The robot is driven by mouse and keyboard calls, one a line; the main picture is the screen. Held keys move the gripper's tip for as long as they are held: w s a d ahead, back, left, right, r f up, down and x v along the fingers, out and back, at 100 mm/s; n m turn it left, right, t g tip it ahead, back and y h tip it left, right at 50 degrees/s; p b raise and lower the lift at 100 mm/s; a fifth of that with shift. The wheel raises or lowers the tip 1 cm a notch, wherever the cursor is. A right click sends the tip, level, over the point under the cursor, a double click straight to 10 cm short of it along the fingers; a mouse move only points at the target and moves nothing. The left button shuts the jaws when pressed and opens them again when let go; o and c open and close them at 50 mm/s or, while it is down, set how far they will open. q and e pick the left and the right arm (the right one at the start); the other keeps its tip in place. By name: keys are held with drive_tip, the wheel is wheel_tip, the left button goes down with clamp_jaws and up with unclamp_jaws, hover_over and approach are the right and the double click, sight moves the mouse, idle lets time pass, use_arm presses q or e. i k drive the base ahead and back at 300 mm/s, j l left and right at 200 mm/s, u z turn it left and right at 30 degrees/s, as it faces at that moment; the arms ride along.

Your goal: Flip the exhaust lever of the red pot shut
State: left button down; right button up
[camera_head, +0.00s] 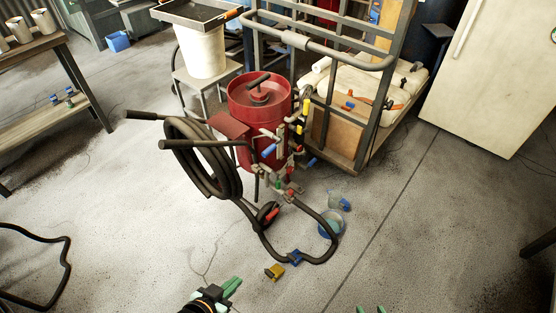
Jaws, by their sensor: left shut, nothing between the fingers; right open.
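The red pot (238,102) stands on a wheeled frame in the middle of the head view, with a black T-handle on its lid. Pipes and valves run down its right side, among them a blue handle (268,151) and a yellow part (305,117). Which of these is the exhaust lever, and how it is set, I cannot tell at this size. My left gripper (232,286) is shut and empty at the bottom edge, well apart from the pot. My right gripper (370,309) is open; only its green fingertips show at the bottom edge, right of the left one.
A yellow coupling (274,272) and clear containers (333,223) lie there. A metal cage cart (367,138) stands close behind right.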

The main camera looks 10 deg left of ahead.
sight(270, 148)
drive_tip(key=i+l+u, duration=0.1)
drive_tip(key=l, duration=0.2)
drive_tip(key=i+l, duration=0.1)
drive_tip(key=l, duration=0.2)
drive_tip(key=i+l+u, duration=0.15)
drive_tip(key=l, duration=0.15)
drive_tip(key=i+l+u, duration=0.1)
drive_tip(key=i+l, duration=0.15)
drive_tip(key=l, duration=0.15)
drive_tip(key=i+l+u, duration=0.1)
drive_tip(key=i+l, duration=0.2)
drive_tip(key=l, duration=0.15)
